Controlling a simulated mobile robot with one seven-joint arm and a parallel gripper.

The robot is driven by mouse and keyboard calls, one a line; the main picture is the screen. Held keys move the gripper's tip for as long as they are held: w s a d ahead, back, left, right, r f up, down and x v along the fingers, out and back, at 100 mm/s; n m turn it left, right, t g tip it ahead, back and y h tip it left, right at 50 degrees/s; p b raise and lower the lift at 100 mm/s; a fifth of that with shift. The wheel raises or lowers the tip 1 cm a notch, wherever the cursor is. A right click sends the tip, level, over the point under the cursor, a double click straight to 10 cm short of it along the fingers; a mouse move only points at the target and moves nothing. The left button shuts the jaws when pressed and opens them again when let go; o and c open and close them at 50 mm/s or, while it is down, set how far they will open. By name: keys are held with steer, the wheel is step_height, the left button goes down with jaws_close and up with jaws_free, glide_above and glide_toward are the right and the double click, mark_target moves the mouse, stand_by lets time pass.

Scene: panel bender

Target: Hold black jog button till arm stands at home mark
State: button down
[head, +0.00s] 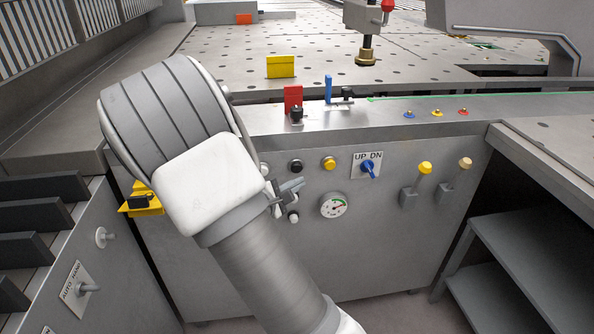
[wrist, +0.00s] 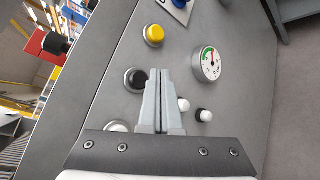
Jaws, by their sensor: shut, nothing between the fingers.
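A black button (head: 295,166) sits on the grey front panel of the machine, left of a yellow button (head: 329,163). In the wrist view the black button (wrist: 136,79) is just left of the fingertips. My gripper (head: 298,184) is shut and empty, in front of the panel slightly below the black button; it also shows in the wrist view (wrist: 160,72). I cannot tell whether a fingertip touches the panel. A grey arm (head: 366,16) with a red knob and brass foot stands over the perforated table. I cannot make out which mark is the home mark.
A pressure gauge (head: 333,205), a blue UP/DN switch (head: 368,168) and two levers (head: 425,168) are on the panel to the right. White-tipped knobs (wrist: 204,115) lie close right of the fingers. Red (head: 293,97) and yellow (head: 281,67) blocks stand above.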

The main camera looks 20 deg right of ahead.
steer(key=s, duration=0.2)
steer(key=shift+s+a, duration=0.35)
steer(key=shift+a, duration=0.05)
stand_by(0.6)
steer(key=s+r+m+g+y, duration=0.3)
steer(key=s+m, duration=0.2)
steer(key=s, duration=0.2)
steer(key=s+r+m+g+y, duration=0.2)
steer(key=s+m+g, duration=0.15)
steer(key=s, duration=0.45)
steer(key=s+a+r+m+t+y, duration=0.2)
steer(key=s+a+r+y, duration=0.2)
steer(key=a, duration=0.2)
steer(key=s+a+r+m+t+y, duration=0.25)
steer(key=s+a+r+y, duration=0.2)
steer(key=a, duration=0.25)
step_height(320, 180, up, 18)
steer(key=p, duration=1.8)
steer(key=shift+d+n, duration=0.25)
steer(key=shift+n, duration=0.05)
